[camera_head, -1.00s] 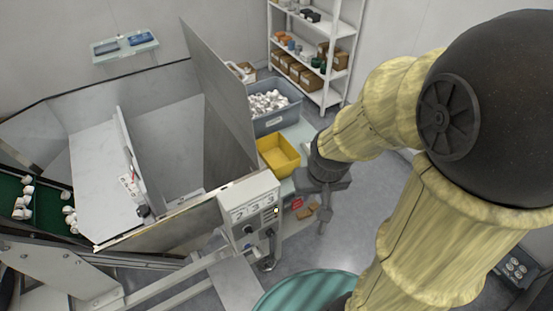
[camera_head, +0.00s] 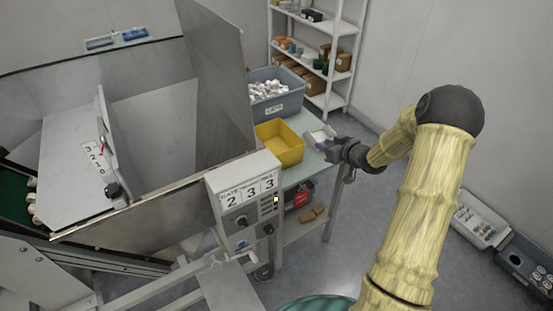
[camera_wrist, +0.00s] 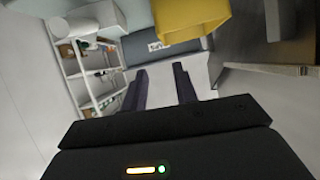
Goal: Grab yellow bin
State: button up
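The yellow bin (camera_head: 280,145) stands on the work table beside the control box, with its open top up. In the wrist view the yellow bin (camera_wrist: 190,20) shows at the top, beyond the fingers and partly cut off by the frame edge. My gripper (camera_head: 338,156) is at the table's right edge, to the right of the bin and apart from it. In the wrist view my gripper (camera_wrist: 161,68) has its two dark fingers spread with nothing held between them.
A grey bin of white parts (camera_head: 272,96) stands behind the yellow bin. The control box (camera_head: 243,200) and a tall metal panel (camera_head: 216,85) stand to the left. A shelf (camera_head: 325,100) is behind.

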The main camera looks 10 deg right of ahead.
jog(key=shift+w+d+f+t+y, duration=0.15)
jog(key=shift+d+f+t+y, duration=0.05)
jog(key=shift+f+t+y, duration=0.15)
jog(key=p, duration=0.1)
send_near(297, 135)
jog(key=x, duration=0.4)
jog(key=shift+w+f, duration=0.1)
jog(key=shift+w, duration=0.2)
jog(key=shift+a, duration=0.1)
jog(key=shift+p+x, duration=0.5)
jog(key=shift+x, duration=2.15)
